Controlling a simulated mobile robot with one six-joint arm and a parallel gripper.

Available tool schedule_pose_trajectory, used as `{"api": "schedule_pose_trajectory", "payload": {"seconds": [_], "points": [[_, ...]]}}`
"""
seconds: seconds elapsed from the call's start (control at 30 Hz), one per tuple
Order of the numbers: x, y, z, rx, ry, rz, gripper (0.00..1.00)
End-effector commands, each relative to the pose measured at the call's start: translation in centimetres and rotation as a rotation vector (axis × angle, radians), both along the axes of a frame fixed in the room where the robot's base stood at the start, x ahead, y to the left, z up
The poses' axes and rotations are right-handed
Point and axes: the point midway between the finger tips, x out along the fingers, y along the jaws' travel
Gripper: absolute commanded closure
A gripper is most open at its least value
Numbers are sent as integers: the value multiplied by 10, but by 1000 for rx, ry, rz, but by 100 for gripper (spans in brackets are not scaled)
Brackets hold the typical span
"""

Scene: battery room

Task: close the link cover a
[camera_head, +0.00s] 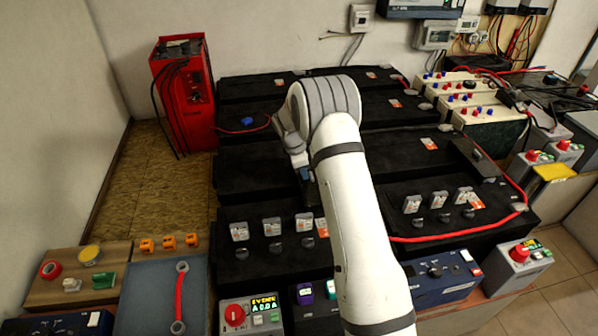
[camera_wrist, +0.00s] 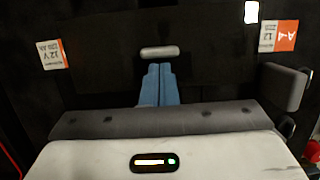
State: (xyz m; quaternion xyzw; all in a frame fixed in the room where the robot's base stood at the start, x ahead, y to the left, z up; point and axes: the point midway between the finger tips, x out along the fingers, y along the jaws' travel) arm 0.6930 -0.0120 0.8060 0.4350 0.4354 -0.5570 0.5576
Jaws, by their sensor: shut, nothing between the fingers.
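In the wrist view, my gripper (camera_wrist: 158,72) has its two blue fingers together with nothing between them. Its tips are just below a small grey bar-shaped handle (camera_wrist: 160,52) in the picture; I cannot tell if they touch it. The handle is on a dark panel (camera_wrist: 105,72), which looks like link cover a; its edges blend into the black behind, so its angle is unclear. In the head view my white arm reaches over the black battery blocks. My gripper (camera_head: 305,174) shows only partly beside the arm, and the arm hides the cover area.
Black battery blocks (camera_head: 250,170) fill the middle. A raised dark flap (camera_head: 472,158) is at right. Red cable (camera_head: 450,235) runs along the right blocks. A red cabinet (camera_head: 185,95) stands back left.

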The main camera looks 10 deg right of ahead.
Motion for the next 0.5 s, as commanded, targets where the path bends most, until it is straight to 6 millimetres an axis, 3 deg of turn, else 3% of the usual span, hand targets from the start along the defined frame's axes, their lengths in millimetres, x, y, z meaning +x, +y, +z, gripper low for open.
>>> {"api": "schedule_pose_trajectory", "payload": {"seconds": [0.17,0.27,0.5], "points": [[0,-1,0,0,0,-1,100],[0,-12,0,0,0,-4,100],[0,-76,0,0,0,-7,100]]}}
